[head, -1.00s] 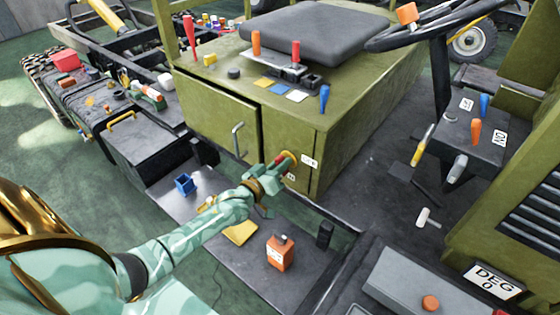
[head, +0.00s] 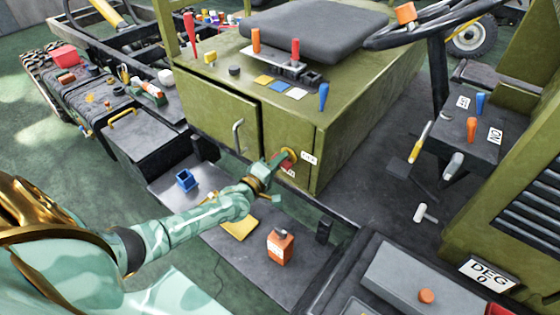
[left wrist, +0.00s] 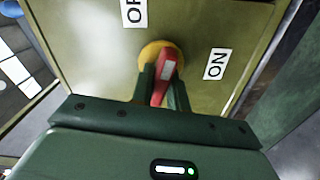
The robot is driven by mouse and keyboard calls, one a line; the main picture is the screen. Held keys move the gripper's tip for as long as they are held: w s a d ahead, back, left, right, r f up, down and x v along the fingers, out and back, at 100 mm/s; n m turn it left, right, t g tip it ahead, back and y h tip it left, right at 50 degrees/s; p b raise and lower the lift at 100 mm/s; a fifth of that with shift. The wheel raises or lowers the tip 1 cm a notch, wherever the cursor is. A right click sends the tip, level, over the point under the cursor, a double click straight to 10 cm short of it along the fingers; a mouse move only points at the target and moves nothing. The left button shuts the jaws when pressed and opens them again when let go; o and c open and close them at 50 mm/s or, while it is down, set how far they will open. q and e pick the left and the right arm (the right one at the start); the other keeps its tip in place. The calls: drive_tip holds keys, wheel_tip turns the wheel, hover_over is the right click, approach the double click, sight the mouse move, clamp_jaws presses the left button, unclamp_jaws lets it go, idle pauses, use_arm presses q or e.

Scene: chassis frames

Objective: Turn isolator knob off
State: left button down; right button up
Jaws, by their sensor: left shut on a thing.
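The isolator knob is a red handle with a white mark on a round yellow base, on the olive box's side panel. In the left wrist view the red knob (left wrist: 165,72) sits between the two green fingers of my left gripper (left wrist: 163,86), which is shut on it. An OFF label (left wrist: 134,12) is above left of the knob and an ON label (left wrist: 215,64) is to its right. In the head view my left gripper (head: 281,162) reaches the knob (head: 288,166) and partly covers it. My right gripper is not in view.
The olive seat box (head: 345,120) has several coloured levers on top. A metal door handle (head: 238,136) is left of the knob. A frame rail runs below the panel.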

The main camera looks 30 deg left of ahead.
use_arm(q)
drive_tip(key=shift+f+n, duration=0.1)
drive_tip(key=shift+n, duration=1)
drive_tip(key=c, duration=1.4)
unclamp_jaws()
drive_tip(key=s+a+p, duration=0.1)
drive_tip(key=s+p, duration=0.1)
drive_tip(key=s, duration=1.4)
drive_tip(key=shift+s+a+p, duration=0.15)
drive_tip(key=shift+a+p, duration=0.05)
drive_tip(key=shift+p, duration=0.1)
